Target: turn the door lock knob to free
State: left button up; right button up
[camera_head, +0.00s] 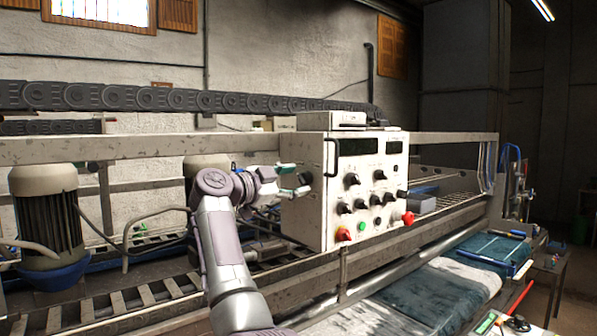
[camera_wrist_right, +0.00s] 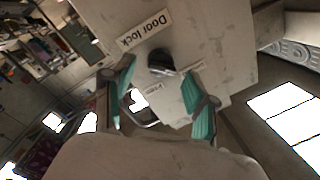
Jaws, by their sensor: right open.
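The door lock knob (camera_wrist_right: 161,61) is a dark round knob on the light side panel of a control box, beside a label (camera_wrist_right: 146,30) reading "Door lock". Two smaller labels sit near it; their words are too small to read surely. My right gripper (camera_wrist_right: 158,72) is open, its teal fingertips on either side of the knob; I cannot tell whether they touch it. In the head view the right gripper (camera_head: 288,180) is at the left side of the control box (camera_head: 318,215), and the knob (camera_head: 305,178) shows as a dark spot there. My left gripper is not in view.
The box front carries several black knobs, a red button (camera_head: 408,218) and a red-yellow switch (camera_head: 343,234). A handle (camera_head: 328,157) stands out near its left edge. A metal rail (camera_head: 150,147) runs behind the arm. A motor (camera_head: 45,215) stands at left.

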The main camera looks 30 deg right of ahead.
jog(key=shift+w+d+f, duration=0.1)
jog(key=shift+w+d, duration=0.1)
jog(key=shift+d, duration=0.8)
jog(key=shift+a, duration=0.1)
grip_shut()
